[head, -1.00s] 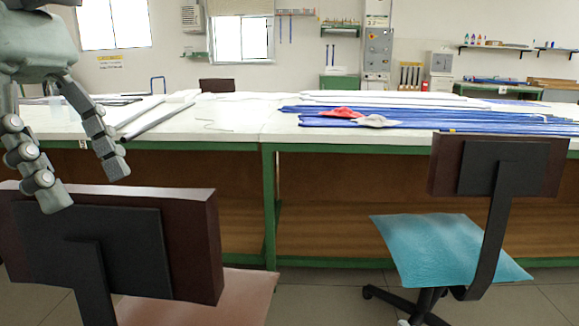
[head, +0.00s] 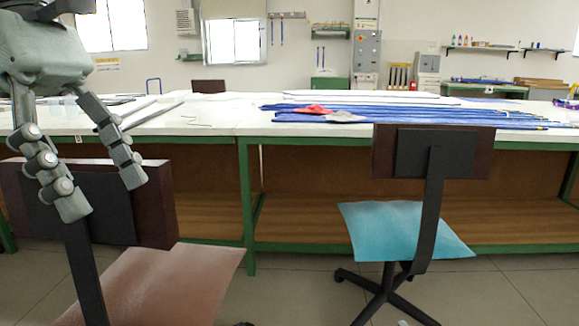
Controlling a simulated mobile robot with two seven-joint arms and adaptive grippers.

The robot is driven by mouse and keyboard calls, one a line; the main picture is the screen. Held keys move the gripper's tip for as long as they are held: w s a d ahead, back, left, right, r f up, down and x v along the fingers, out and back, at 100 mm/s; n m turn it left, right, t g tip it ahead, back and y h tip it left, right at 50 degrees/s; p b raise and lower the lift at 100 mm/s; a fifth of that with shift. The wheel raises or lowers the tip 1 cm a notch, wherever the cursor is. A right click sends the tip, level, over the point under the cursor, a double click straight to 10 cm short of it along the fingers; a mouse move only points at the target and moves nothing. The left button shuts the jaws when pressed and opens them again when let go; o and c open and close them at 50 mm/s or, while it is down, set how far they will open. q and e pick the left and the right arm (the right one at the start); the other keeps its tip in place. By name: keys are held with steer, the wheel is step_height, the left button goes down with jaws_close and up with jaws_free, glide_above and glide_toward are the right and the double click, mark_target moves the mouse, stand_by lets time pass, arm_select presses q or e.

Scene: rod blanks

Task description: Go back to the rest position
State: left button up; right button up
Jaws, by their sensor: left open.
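My left gripper (head: 106,196) hangs at the left of the head view with its fingers pointing down. It is open and nothing is between its fingers. It shows in front of the backrest of the near chair (head: 155,215). My right gripper is out of view. On the long white table (head: 225,117) lie several blue rods (head: 400,113), with a red cloth-like item (head: 316,109) and a grey one (head: 345,117) on them at their left end. Pale rods (head: 150,117) lie on the left part of the table.
A near chair with a pinkish seat (head: 160,285) stands at the lower left. A chair with a blue seat (head: 405,232) stands right of centre before the table. Bare floor (head: 295,290) shows between them. Shelves and a grey cabinet (head: 372,55) are at the back wall.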

arm_select(q)
steer(key=s+d+f+g+h, duration=0.2)
steer(key=d+g+h, duration=0.1)
steer(key=d, duration=0.4)
steer(key=s+d+f+g+h, duration=0.1)
steer(key=s+d+g+h, duration=0.15)
steer(key=d, duration=0.45)
steer(key=w+d+r+n+h, duration=0.2)
steer(key=d+r+n+h, duration=0.3)
steer(key=n+h, duration=0.6)
steer(key=w+a+f+n+t+y, duration=0.35)
steer(key=w+f+n+t, duration=0.2)
steer(key=n+t, duration=0.85)
steer(key=w+a+f+n+t+y, duration=0.35)
steer(key=w+n+t, duration=0.25)
steer(key=n+t, duration=0.85)
steer(key=s+a+f+n+g+y, duration=0.1)
steer(key=a+f+n+g+y, duration=0.1)
steer(key=f, duration=0.5)
steer(key=s+a+f+n+g+y, duration=0.1)
steer(key=a+f+n+g+y, duration=0.1)
steer(key=f+n+y, duration=0.3)
steer(key=s+a+f+n+g+y, duration=0.1)
steer(key=a+f+n+g+y, duration=0.1)
steer(key=f, duration=0.8)
steer(key=n+y, duration=0.1)
steer(key=n, duration=0.1)
steer(key=shift+s+f+n+y, duration=0.15)
steer(key=shift+f+n+y, duration=0.1)
steer(key=shift+n+y, duration=0.1)
